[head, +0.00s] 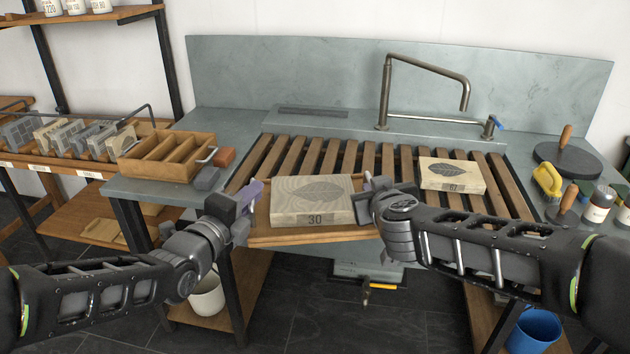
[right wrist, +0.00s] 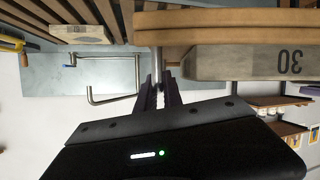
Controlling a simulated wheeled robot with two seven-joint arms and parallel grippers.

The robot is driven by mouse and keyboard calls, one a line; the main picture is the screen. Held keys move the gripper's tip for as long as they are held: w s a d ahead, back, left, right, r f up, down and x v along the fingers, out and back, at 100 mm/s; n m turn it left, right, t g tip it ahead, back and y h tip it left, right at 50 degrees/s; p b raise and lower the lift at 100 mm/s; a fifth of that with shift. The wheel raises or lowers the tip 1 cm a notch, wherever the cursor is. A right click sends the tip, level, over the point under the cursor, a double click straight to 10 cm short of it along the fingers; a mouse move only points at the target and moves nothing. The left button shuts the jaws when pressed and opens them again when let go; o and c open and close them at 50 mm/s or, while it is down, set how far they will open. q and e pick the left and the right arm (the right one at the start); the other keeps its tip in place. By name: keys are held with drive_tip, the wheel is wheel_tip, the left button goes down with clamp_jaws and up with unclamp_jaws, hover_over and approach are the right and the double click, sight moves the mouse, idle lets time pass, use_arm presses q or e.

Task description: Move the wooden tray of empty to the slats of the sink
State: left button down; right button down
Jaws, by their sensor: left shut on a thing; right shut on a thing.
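A wooden tray (head: 262,240) is held level at the front edge of the sink's slats (head: 310,155), with a pale stone block marked 30 (head: 312,200), bearing a leaf drawing, lying on it. My left gripper (head: 250,198) is at the tray's left end and is shut on it; the grasp itself is partly hidden. My right gripper (head: 370,188) is shut on the metal handle at the right end. In the right wrist view, my right gripper's fingers (right wrist: 160,85) close around this handle beside the tray's wooden layers (right wrist: 230,20) and the block (right wrist: 250,62).
A second stone, marked 67 (head: 450,175), lies on the right slats. A divided wooden box (head: 168,157) stands at the left edge. The tap (head: 385,95) rises behind. Bottles and a yellow-handled tool (head: 547,180) are at right. The middle slats are bare.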

wheel_tip(320, 180, down, 15)
drive_tip(key=b, duration=1.4)
drive_tip(key=shift+r, duration=0.1)
